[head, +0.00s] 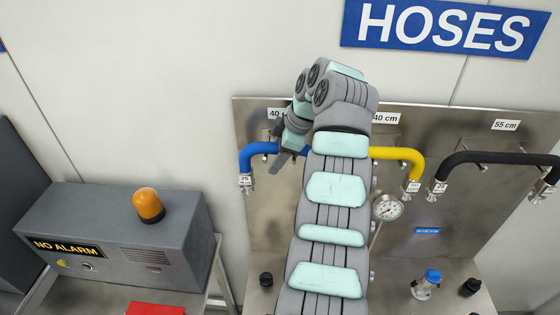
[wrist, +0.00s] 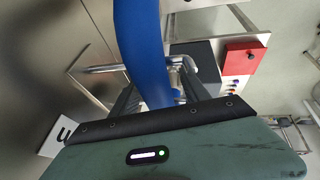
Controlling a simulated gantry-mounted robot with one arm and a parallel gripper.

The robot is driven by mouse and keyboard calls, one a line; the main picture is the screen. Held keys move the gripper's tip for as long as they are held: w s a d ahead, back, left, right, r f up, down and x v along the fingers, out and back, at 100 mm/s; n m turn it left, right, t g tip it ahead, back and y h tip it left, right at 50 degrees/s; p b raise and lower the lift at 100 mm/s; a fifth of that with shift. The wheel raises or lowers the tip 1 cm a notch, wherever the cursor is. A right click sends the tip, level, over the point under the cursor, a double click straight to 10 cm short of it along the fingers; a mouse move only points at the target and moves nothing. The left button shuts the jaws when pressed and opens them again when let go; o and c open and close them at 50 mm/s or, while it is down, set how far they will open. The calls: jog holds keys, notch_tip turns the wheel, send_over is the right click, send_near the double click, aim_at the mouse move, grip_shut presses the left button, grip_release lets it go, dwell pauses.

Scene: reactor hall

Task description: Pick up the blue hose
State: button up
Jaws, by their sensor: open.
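The blue hose (head: 255,149) hangs on the metal panel under a "40 cm" label, at the left end of the row in the head view. My arm hides its right part. My gripper (head: 281,160) is open at the hose, overlapping it in this view. In the wrist view the blue hose (wrist: 142,45) runs down from the top edge toward my gripper (wrist: 160,95) and appears to pass between its dark fingers. I cannot tell whether the fingers touch it.
A yellow hose (head: 408,155) and a black hose (head: 500,157) hang to the right on the panel (head: 440,130). A pressure gauge (head: 388,208) and a blue-capped valve (head: 427,284) are below. A grey alarm box (head: 120,240) with an orange lamp (head: 149,204) stands lower left.

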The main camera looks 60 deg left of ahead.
jog(key=shift+f, duration=0.15)
grip_shut()
dwell(0.5)
